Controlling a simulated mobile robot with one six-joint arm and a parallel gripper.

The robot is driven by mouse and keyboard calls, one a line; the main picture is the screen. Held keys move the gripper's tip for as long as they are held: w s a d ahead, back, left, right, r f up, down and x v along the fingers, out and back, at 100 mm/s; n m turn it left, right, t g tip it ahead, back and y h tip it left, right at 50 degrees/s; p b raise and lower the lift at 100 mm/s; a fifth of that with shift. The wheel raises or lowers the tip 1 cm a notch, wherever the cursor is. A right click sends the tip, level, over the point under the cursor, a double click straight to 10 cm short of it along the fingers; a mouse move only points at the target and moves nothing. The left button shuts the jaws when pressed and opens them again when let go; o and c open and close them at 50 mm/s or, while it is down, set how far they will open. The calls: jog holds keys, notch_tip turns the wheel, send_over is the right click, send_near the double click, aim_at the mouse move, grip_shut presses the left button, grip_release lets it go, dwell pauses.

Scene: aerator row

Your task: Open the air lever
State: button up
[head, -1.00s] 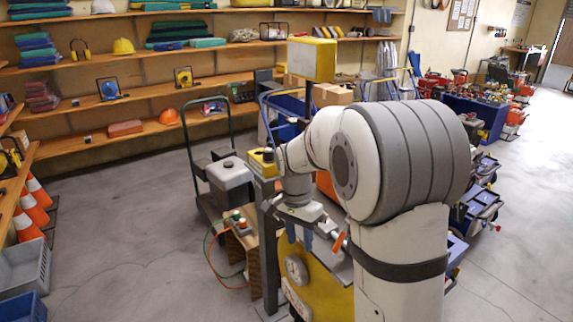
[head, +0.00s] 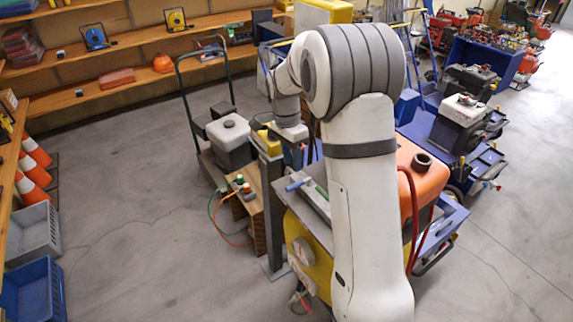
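A yellow machine (head: 318,262) with a round pale dial (head: 303,251) on its side stands partly behind my arm. On its grey top lies a grey bar (head: 312,198), with a small blue handle (head: 298,184) at its near left; I cannot tell whether this is the air lever. My gripper (head: 293,158) points down beyond the blue handle, beside a grey post (head: 270,205) topped by a yellow box (head: 262,138). It appears apart from the handle. Its fingertips are small and partly hidden, so their opening is unclear. My arm hides the machine's right part.
An orange tank (head: 407,175) and dark red hoses (head: 408,225) are right of my arm. A wooden block with buttons (head: 246,203) stands left of the post, near a trolley (head: 199,155). Cones (head: 33,175) and crates (head: 32,290) are at far left. The left floor is clear.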

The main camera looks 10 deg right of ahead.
aim_at(299, 184)
jog(key=f, duration=0.2)
jog(key=f+p, duration=0.1)
jog(key=f, duration=0.4)
jog(key=shift+s+d+f, duration=0.25)
jog(key=shift+s+f, duration=0.05)
jog(key=shift+s, duration=0.05)
jog(key=shift+c, duration=0.3)
grip_shut()
